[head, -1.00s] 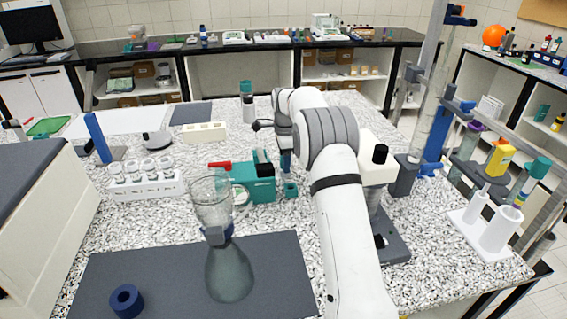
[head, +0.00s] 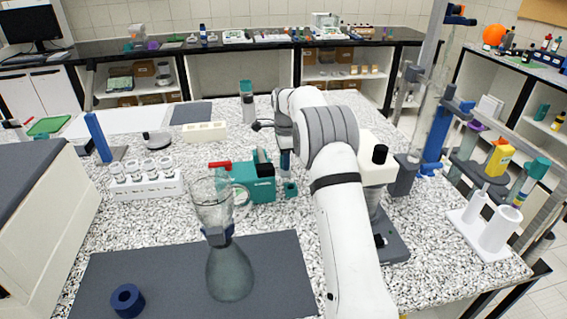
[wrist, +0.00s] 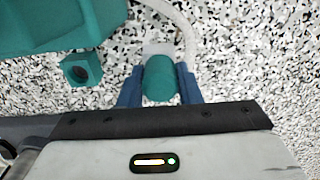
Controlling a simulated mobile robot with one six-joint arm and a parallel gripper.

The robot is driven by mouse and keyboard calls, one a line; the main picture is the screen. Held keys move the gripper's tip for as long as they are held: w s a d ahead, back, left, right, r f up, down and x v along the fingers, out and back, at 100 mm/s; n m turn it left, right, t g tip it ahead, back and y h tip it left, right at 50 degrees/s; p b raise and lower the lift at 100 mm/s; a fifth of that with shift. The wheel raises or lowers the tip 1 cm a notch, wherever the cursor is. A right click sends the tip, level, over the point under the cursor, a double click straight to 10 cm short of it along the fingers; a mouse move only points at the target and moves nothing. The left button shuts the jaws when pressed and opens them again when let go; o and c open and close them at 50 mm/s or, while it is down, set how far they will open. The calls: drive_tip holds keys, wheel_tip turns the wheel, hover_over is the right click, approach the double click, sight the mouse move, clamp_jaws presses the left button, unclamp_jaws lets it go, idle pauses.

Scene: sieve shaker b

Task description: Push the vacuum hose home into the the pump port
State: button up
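The teal pump (head: 258,183) stands on the speckled bench, with a small teal port block (head: 291,188) at its right. In the wrist view, part of the pump (wrist: 50,22) fills the upper left, and the port block (wrist: 81,69) with its dark opening lies left of my gripper (wrist: 159,84). The blue fingers are closed on both sides of a teal cylindrical hose end (wrist: 160,78). The pale vacuum hose (wrist: 188,38) curves up beside it. The hose end is apart from the port. In the head view my arm mostly hides the gripper.
A glass flask with a funnel (head: 230,270) stands on a dark mat (head: 120,275) left of my arm. A white rack of cups (head: 147,187) is farther left. A clamp stand (head: 408,172) and a white holder (head: 485,240) stand right. Bare bench lies right of the hose end.

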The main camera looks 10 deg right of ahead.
clamp_jaws()
drive_tip(key=shift+r, duration=0.15)
drive_tip(key=shift+r+p, duration=2.5)
drive_tip(key=shift+r, duration=0.4)
drive_tip(key=shift+r+p, duration=1.4)
drive_tip(key=shift+r, duration=0.1)
drive_tip(key=s+f, duration=0.2)
drive_tip(key=s, duration=0.8)
